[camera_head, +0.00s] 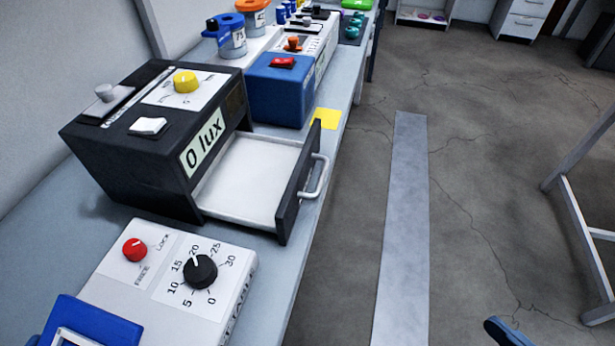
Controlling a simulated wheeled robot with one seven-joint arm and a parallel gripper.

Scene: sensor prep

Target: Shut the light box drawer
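The light box (150,135) is a black case on the bench at the left, with a yellow knob, a white switch and a "0 lux" label on it. Its drawer (248,180) is pulled out to the right. The drawer's white inside is empty. Its dark front panel (296,190) carries a pale bar handle (318,176) near the bench's front edge. My gripper is not in view.
A white box with a red knob and a black dial (200,270) stands in front of the light box. A blue box with a red switch (280,90) stands behind the drawer. A yellow note (327,118) lies nearby. The floor (470,150) beside the bench is mostly clear.

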